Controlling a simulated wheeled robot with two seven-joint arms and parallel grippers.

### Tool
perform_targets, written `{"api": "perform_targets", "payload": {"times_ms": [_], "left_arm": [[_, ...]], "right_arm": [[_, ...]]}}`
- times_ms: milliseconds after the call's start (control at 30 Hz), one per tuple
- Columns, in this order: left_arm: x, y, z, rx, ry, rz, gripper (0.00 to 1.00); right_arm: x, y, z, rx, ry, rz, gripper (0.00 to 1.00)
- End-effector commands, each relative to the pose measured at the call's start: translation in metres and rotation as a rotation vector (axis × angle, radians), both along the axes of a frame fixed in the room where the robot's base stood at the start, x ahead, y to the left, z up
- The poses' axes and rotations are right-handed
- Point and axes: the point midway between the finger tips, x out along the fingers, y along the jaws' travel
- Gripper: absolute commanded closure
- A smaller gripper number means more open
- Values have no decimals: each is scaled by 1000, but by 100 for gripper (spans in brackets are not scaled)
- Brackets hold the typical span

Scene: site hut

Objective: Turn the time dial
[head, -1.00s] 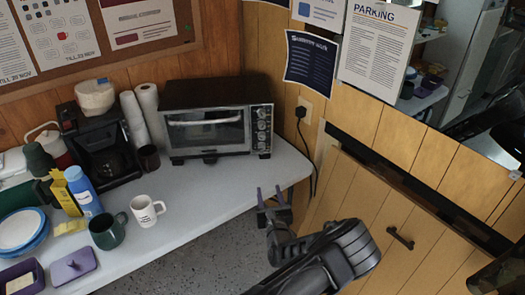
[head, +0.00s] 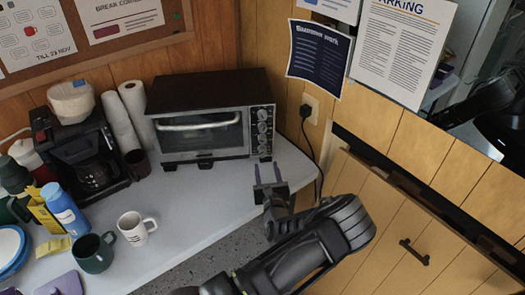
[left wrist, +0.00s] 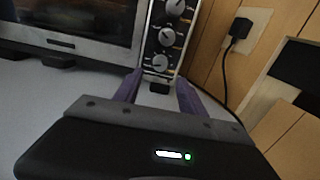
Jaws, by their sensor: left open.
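The toaster oven (head: 208,122) stands on the grey counter with a column of several round dials on its right panel. The lowest dial (head: 264,149) is the one nearest my gripper; it also shows in the left wrist view (left wrist: 160,62). The labels are too small to read, so I cannot tell which is the time dial. My left gripper (head: 268,176) is open and empty, just in front of and below the panel, apart from the dials. In the left wrist view its purple fingers (left wrist: 158,84) point at the panel's foot. My right gripper is not in view.
A black cord runs from the wall socket (head: 310,107) right of the oven. A coffee maker (head: 82,150), paper rolls (head: 138,112), a white mug (head: 136,228) and a green mug (head: 93,252) stand left. Wooden panelling with a handle (head: 414,252) is at right.

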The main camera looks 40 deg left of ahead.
Motion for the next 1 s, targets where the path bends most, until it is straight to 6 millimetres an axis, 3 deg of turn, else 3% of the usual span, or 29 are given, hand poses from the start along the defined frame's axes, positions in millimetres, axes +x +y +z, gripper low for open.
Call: {"api": "perform_targets", "payload": {"times_ms": [267, 733, 1000], "left_arm": [[4, 4, 0, 0, 0, 1, 52], [49, 49, 1, 1, -1, 1, 52], [56, 55, 0, 0, 0, 0, 52]], "right_arm": [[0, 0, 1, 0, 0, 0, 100], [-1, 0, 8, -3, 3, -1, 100], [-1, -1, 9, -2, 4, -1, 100]]}}
